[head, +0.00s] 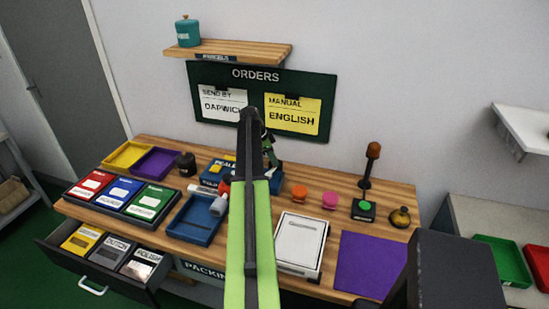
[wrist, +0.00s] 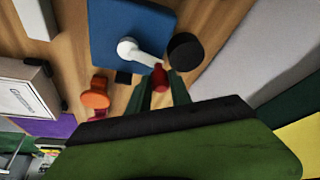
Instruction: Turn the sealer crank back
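The sealer (head: 213,172) is a blue box on the wooden bench, partly hidden by my arm in the head view. In the wrist view its blue body (wrist: 130,30) carries a white crank (wrist: 138,52) that ends in a red knob (wrist: 160,79). The crank slants down to the right there. My gripper (wrist: 161,82) has its two dark green fingers on either side of the red knob. The fingers stand apart, with wood showing between them. I cannot tell whether they touch the knob. The head view shows the gripper (head: 268,152) behind my arm.
A dark round thing (wrist: 185,52) stands close right of the crank. An orange item (head: 299,192) and a pink item (head: 330,200) stand right of the sealer. A blue tray (head: 183,230) lies in front. The drawer (head: 75,262) at front left is open.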

